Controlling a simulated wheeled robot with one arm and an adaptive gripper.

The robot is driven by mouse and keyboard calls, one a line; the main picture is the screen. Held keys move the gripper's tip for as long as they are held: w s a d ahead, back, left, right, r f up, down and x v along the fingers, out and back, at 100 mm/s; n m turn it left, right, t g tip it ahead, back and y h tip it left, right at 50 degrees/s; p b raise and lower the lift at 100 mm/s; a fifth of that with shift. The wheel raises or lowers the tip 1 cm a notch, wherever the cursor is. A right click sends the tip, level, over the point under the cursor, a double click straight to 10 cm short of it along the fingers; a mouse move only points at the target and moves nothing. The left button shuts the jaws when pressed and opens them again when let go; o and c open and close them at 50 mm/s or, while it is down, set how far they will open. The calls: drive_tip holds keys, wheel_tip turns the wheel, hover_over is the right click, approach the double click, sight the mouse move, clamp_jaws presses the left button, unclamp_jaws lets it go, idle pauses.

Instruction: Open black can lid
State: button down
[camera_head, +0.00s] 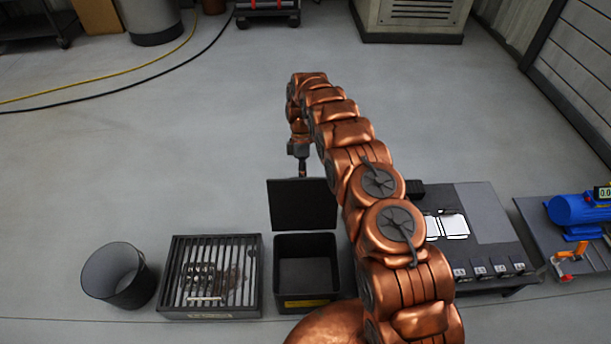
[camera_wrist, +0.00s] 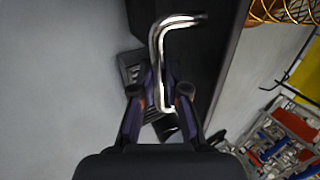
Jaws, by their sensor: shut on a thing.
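The black can (camera_head: 306,297) is a square bin on the floor, with a yellow label on its front. Its flat black lid (camera_head: 302,204) stands raised at the back, and the opening is uncovered, showing a dark inside. My gripper (camera_head: 302,170) is at the lid's top edge, its tips partly hidden there. In the wrist view my gripper (camera_wrist: 160,92) is shut on a shiny bent metal bar (camera_wrist: 156,55), which looks like the lid's handle. A large dark panel, apparently the lid (camera_wrist: 205,60), lies behind the bar.
A grated tray (camera_head: 250,300) with metal parts and a round dark bucket (camera_head: 115,275) stand left of the can. A dark bench (camera_head: 490,212) and a blue motor (camera_head: 578,212) are on the right. The floor behind is mostly clear, with a yellow hose (camera_head: 100,92).

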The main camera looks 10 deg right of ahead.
drive_tip(key=shift+w+d+t, duration=0.15)
drive_tip(key=shift+w+t, duration=0.15)
drive_tip(key=shift+w, duration=0.4)
drive_tip(key=c, duration=1.2)
unclamp_jaws()
drive_tip(key=shift+f, duration=0.1)
drive_tip(key=shift+s, duration=0.25)
wheel_tip(320, 180, up, 10)
